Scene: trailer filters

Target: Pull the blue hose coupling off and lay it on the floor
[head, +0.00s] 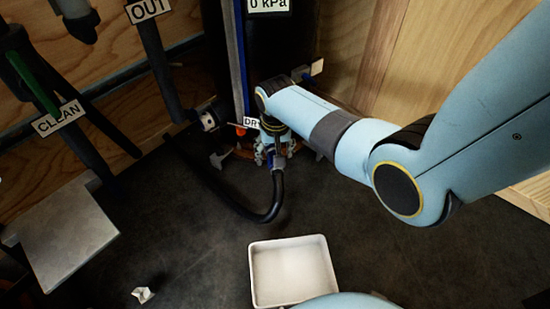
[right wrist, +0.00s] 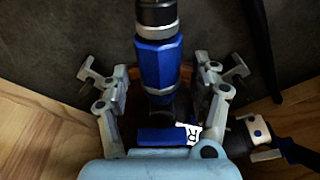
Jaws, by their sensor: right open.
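The blue hose coupling (right wrist: 158,65) stands in the middle of the right wrist view, with a dark collar and black hose end above it. In the head view, a little of it shows (head: 277,165) at the foot of the dark housing, where the black hose (head: 272,208) joins. My right gripper (right wrist: 152,78) is open, with one finger on each side of the coupling and gaps visible between. In the head view the right gripper (head: 273,155) is small and partly hidden by its own arm. My left gripper is not in view.
A white tray (head: 258,275) stands on the dark floor in front. A crumpled white scrap (head: 143,294) lies left of it. A grey plate (head: 65,235) is at the left. Pipes labelled OUT (head: 148,9) and CLEAN (head: 58,118) stand behind. Floor around the tray is mostly clear.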

